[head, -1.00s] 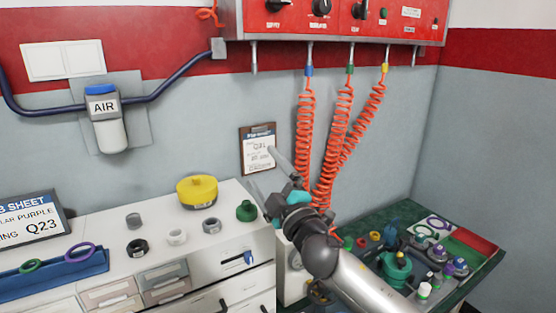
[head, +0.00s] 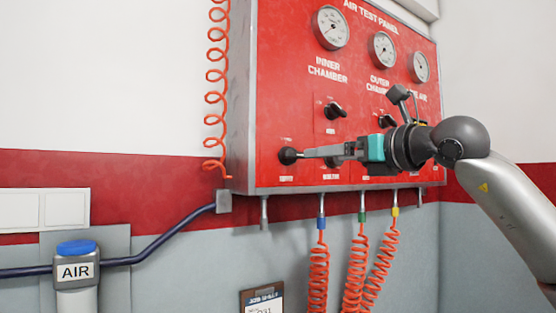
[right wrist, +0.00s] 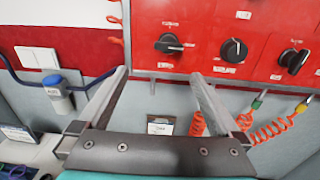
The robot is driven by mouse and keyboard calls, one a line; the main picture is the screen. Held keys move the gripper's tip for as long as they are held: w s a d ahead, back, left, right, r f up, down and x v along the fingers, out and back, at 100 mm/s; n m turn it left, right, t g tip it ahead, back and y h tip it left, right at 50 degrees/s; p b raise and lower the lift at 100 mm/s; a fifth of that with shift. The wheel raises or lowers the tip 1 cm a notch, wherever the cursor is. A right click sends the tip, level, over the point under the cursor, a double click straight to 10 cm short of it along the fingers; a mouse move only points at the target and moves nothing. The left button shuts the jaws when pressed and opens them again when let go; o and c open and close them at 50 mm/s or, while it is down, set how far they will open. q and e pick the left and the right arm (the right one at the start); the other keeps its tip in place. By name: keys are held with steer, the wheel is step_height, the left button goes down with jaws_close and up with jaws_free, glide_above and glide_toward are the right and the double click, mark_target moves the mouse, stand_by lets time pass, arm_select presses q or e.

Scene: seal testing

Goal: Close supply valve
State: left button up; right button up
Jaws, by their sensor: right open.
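The supply valve is a dark knob (head: 289,155) at the lower left of the red air test panel. In the right wrist view the knob (right wrist: 170,43) shows its pointer lying roughly sideways, toward the right. My right gripper (head: 308,153) is raised in front of the panel, its fingers pointing left toward the knob. In the right wrist view its two fingers (right wrist: 160,73) are spread apart with nothing between them. The knob appears beyond the fingertips, not between them; contact cannot be told. My left gripper is not in view.
Two more dark knobs (right wrist: 234,50) (right wrist: 293,60) sit right of the supply knob. Gauges (head: 331,27) line the panel top. Orange coiled hoses (head: 318,275) hang below. A blue-capped AIR unit (head: 76,268) is on the wall at left.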

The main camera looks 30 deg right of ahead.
steer(key=d, duration=0.1)
steer(key=p, duration=0.2)
glide_toward(297, 155)
steer(key=shift+h, duration=0.5)
steer(key=w+p, duration=0.1)
steer(key=w, duration=0.2)
steer(key=w+p, duration=0.1)
steer(key=w, duration=0.2)
steer(key=w+a+p, duration=0.1)
steer(key=w, duration=0.2)
steer(key=shift+w+a+r, duration=0.1)
steer(key=shift+w, duration=0.8)
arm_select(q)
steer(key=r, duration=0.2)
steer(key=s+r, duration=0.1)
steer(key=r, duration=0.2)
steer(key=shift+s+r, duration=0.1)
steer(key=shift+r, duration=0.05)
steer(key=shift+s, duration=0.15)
arm_select(e)
steer(key=c, duration=1.3)
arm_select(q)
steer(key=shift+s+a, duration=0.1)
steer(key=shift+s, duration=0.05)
